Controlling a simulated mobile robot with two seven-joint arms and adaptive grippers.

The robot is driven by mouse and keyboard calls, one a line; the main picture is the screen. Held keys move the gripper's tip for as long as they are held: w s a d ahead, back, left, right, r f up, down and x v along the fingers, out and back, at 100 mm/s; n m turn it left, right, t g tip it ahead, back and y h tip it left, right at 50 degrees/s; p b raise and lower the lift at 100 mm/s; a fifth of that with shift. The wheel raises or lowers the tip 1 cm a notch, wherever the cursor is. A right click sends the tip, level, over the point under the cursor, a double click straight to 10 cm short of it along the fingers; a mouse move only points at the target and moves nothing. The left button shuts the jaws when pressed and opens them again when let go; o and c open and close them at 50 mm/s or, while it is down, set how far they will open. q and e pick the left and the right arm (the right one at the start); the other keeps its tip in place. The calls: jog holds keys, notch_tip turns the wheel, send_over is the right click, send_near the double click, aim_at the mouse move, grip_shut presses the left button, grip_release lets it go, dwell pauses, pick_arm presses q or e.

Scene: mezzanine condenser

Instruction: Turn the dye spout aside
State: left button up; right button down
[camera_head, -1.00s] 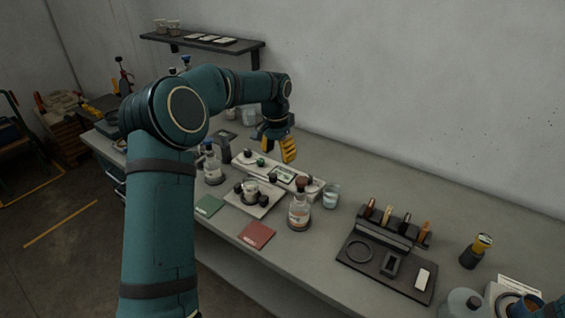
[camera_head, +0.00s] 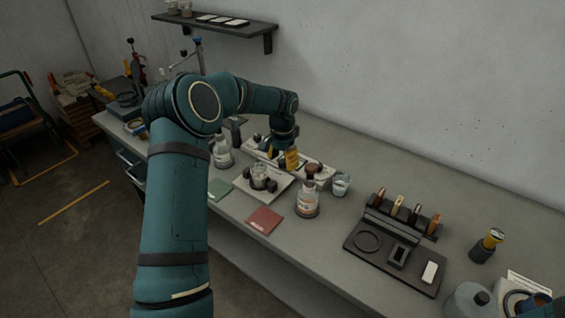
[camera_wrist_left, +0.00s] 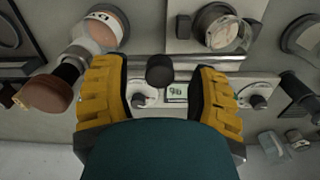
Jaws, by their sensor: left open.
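My left gripper (camera_head: 290,160) has yellow finger pads and points down over the white control panel (camera_head: 320,172) at the back of the bench. In the left wrist view the fingers (camera_wrist_left: 160,88) are spread. A round black knob (camera_wrist_left: 160,70) lies between them in the picture, with gaps either side. It seems to belong to a grey metal tube (camera_wrist_left: 192,61), which I take for the dye spout; contact cannot be told. A glass beaker (camera_head: 262,176) stands on a white plate (camera_head: 279,189) in front.
Stoppered bottles stand left (camera_head: 222,152) and right (camera_head: 307,202) of the plate. A glass of pale liquid (camera_head: 341,184) is close to the right bottle. Green (camera_head: 219,189) and red (camera_head: 264,220) mats lie in front. A black rack (camera_head: 396,250) is farther right.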

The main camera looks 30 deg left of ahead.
pick_arm(q)
jog(key=shift+f, duration=0.5)
grip_shut()
jog(key=shift+s, duration=0.1)
pick_arm(e)
jog(key=shift+f, duration=0.1)
